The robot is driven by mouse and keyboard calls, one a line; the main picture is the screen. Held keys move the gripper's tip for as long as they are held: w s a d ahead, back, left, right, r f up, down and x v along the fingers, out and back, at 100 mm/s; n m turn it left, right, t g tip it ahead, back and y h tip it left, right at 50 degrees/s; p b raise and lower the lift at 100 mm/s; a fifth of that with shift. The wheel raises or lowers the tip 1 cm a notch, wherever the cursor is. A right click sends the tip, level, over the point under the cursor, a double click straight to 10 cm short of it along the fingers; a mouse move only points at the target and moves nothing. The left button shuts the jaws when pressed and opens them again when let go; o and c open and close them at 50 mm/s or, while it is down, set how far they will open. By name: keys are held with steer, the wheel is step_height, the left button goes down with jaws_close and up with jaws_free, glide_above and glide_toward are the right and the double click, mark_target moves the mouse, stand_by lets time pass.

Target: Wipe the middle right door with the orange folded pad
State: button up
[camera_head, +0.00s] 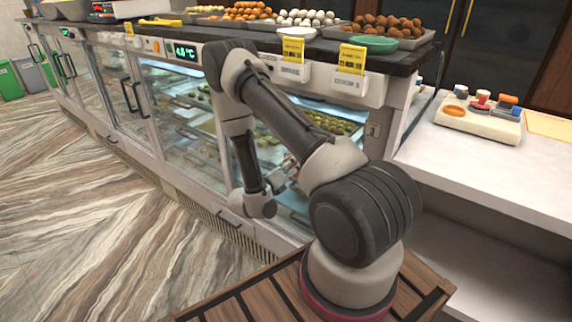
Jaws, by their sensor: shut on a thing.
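The counter's glass-fronted case runs from the left to the right of the head view. The middle right door (178,118) is a glass panel in a pale frame with a dark vertical handle at its left, and trays of sweets show behind it. My arm crosses the case front and hides part of the glass. My gripper (281,183) is low by the glass right of this door, small and partly hidden by my own arm. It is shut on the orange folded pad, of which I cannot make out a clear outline. I cannot tell whether the pad touches the glass.
Trays of round sweets (300,18) and a green plate (375,43) stand on the dark countertop. Yellow price tags (352,58) stick up at its edge. A white block with coloured pieces (478,122) lies on the white counter at right. The marble-patterned floor (90,210) is clear at left.

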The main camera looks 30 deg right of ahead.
steer(key=shift+s+d, duration=0.25)
steer(key=shift+s, duration=0.35)
steer(key=shift+s+d, duration=0.25)
steer(key=shift+s, duration=0.35)
steer(key=shift+s+d, duration=0.25)
steer(key=shift+s, duration=0.35)
steer(key=shift+w+a, duration=0.4)
steer(key=shift+w, duration=0.55)
steer(key=shift+w+a, duration=0.4)
steer(key=shift+w, duration=0.55)
steer(key=shift+w+a, duration=0.4)
steer(key=shift+w, duration=0.55)
steer(key=shift+w+a, duration=0.25)
steer(key=shift+w, duration=0.55)
steer(key=shift+w+a, duration=0.25)
steer(key=shift+w, duration=0.5)
steer(key=shift+w+a, duration=0.25)
steer(key=shift+w, duration=0.55)
steer(key=shift+v, duration=3)
steer(key=v, duration=0.3)
